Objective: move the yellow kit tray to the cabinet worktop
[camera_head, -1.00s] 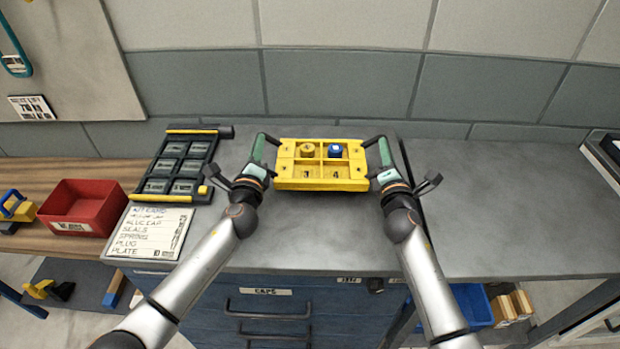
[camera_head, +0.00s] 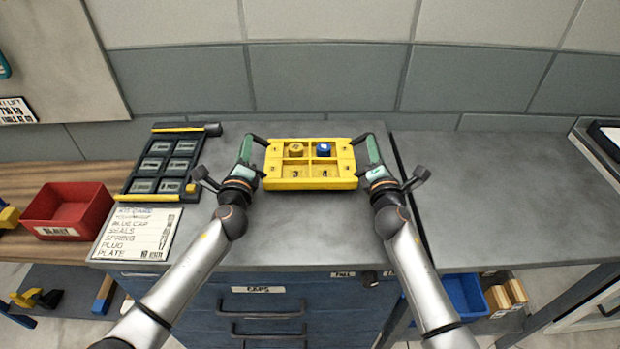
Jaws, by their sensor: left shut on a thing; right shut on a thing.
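The yellow kit tray (camera_head: 310,183) is level between my two grippers, over the grey cabinet worktop (camera_head: 285,236). I cannot tell whether it touches the worktop. It has several numbered compartments; a yellow round part (camera_head: 295,149) sits in one and a blue cap (camera_head: 323,149) in the one to its right. My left gripper (camera_head: 260,158) is shut on the tray's left side. My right gripper (camera_head: 359,158) is shut on its right side. The fingertips are partly hidden against the tray.
A black rack (camera_head: 131,187) with several grey panels and a kit card (camera_head: 133,235) lie left on the worktop. A red bin (camera_head: 48,222) stands on a wooden bench further left. A grey table (camera_head: 510,205) adjoins on the right. The worktop before the tray is clear.

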